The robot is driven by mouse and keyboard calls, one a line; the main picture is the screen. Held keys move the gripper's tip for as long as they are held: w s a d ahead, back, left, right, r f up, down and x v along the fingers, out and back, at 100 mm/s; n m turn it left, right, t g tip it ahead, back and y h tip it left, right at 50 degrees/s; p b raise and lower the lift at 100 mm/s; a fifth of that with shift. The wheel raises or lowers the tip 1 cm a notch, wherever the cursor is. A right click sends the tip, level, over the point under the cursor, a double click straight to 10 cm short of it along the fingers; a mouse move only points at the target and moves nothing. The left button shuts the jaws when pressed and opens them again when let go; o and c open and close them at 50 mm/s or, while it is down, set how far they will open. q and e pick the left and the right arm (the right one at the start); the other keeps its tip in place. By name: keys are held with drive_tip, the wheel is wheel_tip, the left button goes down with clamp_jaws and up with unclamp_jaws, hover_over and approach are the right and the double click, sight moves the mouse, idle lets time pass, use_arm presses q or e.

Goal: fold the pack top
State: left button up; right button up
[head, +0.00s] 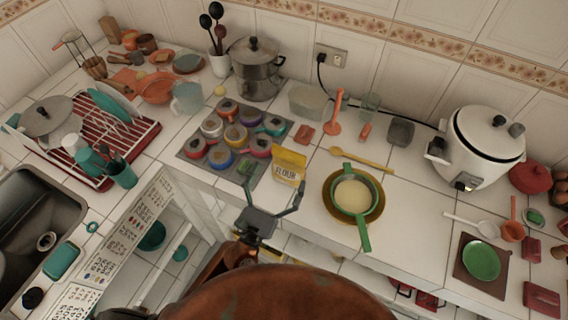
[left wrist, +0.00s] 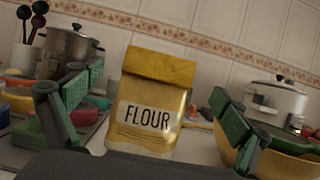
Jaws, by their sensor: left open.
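The pack is a yellow flour bag (head: 289,167) with a white FLOUR label, standing upright on the white tiled counter between the dark tray and the green pan. It also shows in the left wrist view (left wrist: 150,103), where its top band is a darker yellow and looks creased. My left gripper (head: 272,196) is open at the counter's front edge, just in front of the bag. In the left wrist view its two green-padded fingers (left wrist: 158,100) stand apart on either side of the bag, with no visible contact. My right gripper is not in view.
A dark tray with several colourful jars (head: 240,130) stands left of the bag. A green-handled pan (head: 352,193) on a yellow plate is close on its right. A wooden spoon (head: 362,159) lies behind. A steel pot (head: 256,70) and rice cooker (head: 483,147) stand farther back.

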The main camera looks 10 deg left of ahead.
use_arm(q)
drive_tip(key=v, duration=0.8)
drive_tip(key=shift+c, duration=0.4)
